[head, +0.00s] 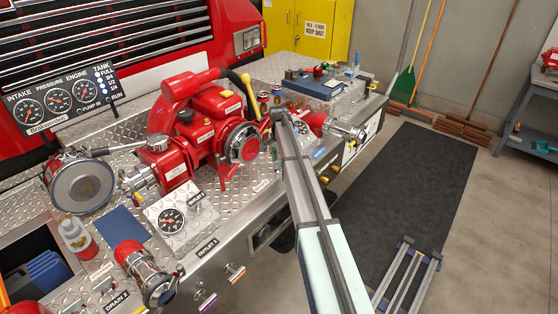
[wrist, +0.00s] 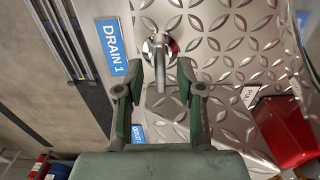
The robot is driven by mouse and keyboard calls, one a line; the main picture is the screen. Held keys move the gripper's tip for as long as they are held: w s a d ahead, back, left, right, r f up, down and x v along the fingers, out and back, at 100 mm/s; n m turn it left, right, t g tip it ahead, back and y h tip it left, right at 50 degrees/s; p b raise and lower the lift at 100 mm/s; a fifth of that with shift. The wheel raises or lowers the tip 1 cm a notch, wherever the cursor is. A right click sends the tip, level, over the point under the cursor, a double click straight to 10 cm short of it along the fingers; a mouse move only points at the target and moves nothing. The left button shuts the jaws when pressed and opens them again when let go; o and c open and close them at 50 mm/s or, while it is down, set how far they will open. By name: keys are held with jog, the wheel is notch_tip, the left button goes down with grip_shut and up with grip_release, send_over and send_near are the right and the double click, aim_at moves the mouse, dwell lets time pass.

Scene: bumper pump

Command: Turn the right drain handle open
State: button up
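The right drain handle (wrist: 160,75) is a small silver lever on a round mount on diamond-plate metal, beside the blue DRAIN 1 label (wrist: 112,47). My gripper (wrist: 159,68) is open in the wrist view. Its two dark green fingers stand on either side of the lever, with a visible gap on each side. Touching contact does not show. In the head view my arm covers the area around this handle, and the fingers cannot be made out there.
A red part (wrist: 287,130) sits right of the gripper in the wrist view. In the head view, the red pump (head: 205,125) stands left of my arm, and a gauge panel (head: 180,218) lies nearer. A dark mat (head: 420,185) covers open floor to the right.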

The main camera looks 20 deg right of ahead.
jog(key=shift+f, duration=0.75)
jog(key=shift+c, duration=0.3)
grip_shut()
